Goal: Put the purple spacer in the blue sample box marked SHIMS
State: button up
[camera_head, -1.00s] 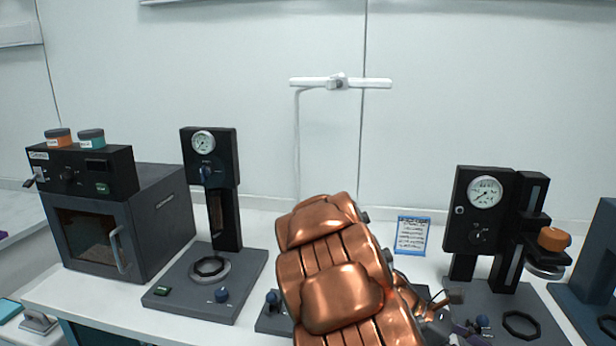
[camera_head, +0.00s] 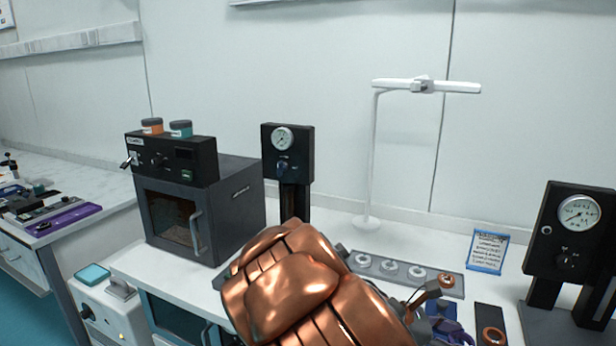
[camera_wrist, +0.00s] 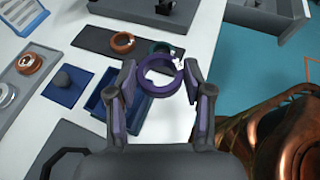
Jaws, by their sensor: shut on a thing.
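The purple spacer (camera_wrist: 143,79) is a ring held between the two fingertips of my gripper (camera_wrist: 160,78), above the table in the wrist view. A blue open box (camera_wrist: 101,108) lies below and left of it, partly covered by my left finger. I cannot read any marking on the box.
A dark mat (camera_wrist: 92,40) holds a copper ring (camera_wrist: 122,42); a green ring (camera_wrist: 157,46) lies near the spacer. A grey tray (camera_head: 375,268) carries several rings. A dark oven (camera_head: 232,205) and gauge stands (camera_head: 572,240) stand on the table.

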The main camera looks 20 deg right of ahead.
jog(key=w+a+r+n+t, duration=0.1)
jog(key=w+a+n+t, duration=0.2)
jog(key=w, duration=0.4)
jog(key=w+a+r+n+t, duration=0.1)
jog(key=w+a+n+t, duration=0.3)
jog(key=w, duration=0.3)
jog(key=w+a+r+n+t, duration=0.1)
jog(key=w+a+n+t, duration=0.2)
jog(key=w+a+t, duration=0.2)
jog(key=shift+w+a+r+n, duration=0.15)
jog(key=shift+w+r+n, duration=0.05)
jog(key=shift+w, duration=0.5)
jog(key=shift+w+a+r+n, duration=0.15)
jog(key=shift+w+n, duration=0.05)
jog(key=shift+w, duration=0.5)
jog(key=w+a+r+n+t+y, duration=0.2)
jog(key=w+a+n+y, duration=0.4)
jog(key=w, duration=0.6)
jog(key=w+a+r+n+t+y, duration=0.2)
jog(key=w+a+n+t+y, duration=0.3)
jog(key=w+a, duration=0.3)
jog(key=w+n+y, duration=0.1)
jog(key=w, duration=0.3)
jog(key=shift+w+a+r, duration=0.15)
jog(key=shift+w+a, duration=0.1)
jog(key=shift+w, duration=0.05)
